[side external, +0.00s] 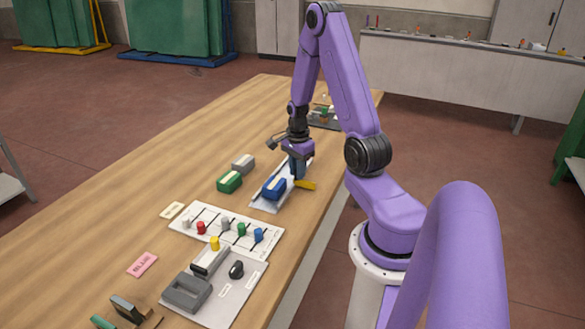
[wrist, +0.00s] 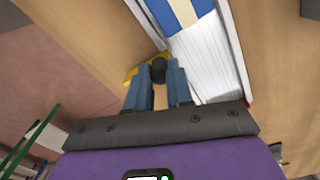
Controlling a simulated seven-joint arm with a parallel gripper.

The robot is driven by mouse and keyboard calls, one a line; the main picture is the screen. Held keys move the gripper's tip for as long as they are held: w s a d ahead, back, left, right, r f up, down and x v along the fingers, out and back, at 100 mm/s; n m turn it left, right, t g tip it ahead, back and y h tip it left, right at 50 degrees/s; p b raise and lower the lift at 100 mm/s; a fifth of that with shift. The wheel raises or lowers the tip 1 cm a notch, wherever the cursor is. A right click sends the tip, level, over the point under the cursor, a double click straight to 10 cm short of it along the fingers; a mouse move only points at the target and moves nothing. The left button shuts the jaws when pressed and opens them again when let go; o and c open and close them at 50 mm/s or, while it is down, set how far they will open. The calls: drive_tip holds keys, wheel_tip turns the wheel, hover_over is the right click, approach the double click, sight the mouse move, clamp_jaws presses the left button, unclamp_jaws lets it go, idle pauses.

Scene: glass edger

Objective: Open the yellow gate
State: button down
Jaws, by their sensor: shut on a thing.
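The yellow gate (side external: 307,185) sticks out at the right side of a pale ribbed track (side external: 262,204) in the side view. In the wrist view the yellow gate (wrist: 131,76) shows just left of the track, partly hidden by my fingers. My gripper (side external: 298,178) points down over it. In the wrist view my gripper (wrist: 158,66) has its two blue fingers closed on a dark round knob (wrist: 158,73) beside the yellow part. How the knob joins the gate is hidden.
A blue block with a cream stripe (side external: 274,188) sits on the track, close to my gripper. Green (side external: 229,182) and grey (side external: 243,163) blocks stand left of it. A white board with coloured knobs (side external: 180,223) lies nearer. The table's left side is largely clear.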

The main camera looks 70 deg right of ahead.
drive_tip(key=c, duration=1.3)
unclamp_jaws()
wheel_tip(320, 180, up, 18)
drive_tip(key=shift+f, duration=0.25)
drive_tip(key=shift+w, duration=0.1)
drive_tip(key=a+n, duration=1.7)
drive_tip(key=a, duration=0.5)
drive_tip(key=s+a+n, duration=0.3)
drive_tip(key=s+n, duration=0.2)
drive_tip(key=n, duration=0.1)
drive_tip(key=s+a+f+n, duration=0.1)
drive_tip(key=s+a+n, duration=0.3)
drive_tip(key=s+n, duration=0.1)
drive_tip(key=s+a+n, duration=0.3)
drive_tip(key=s+n, duration=0.2)
drive_tip(key=n, duration=0.2)
drive_tip(key=shift+s+a+f, duration=0.15)
drive_tip(key=shift+a+f, duration=0.05)
drive_tip(key=shift+a, duration=0.2)
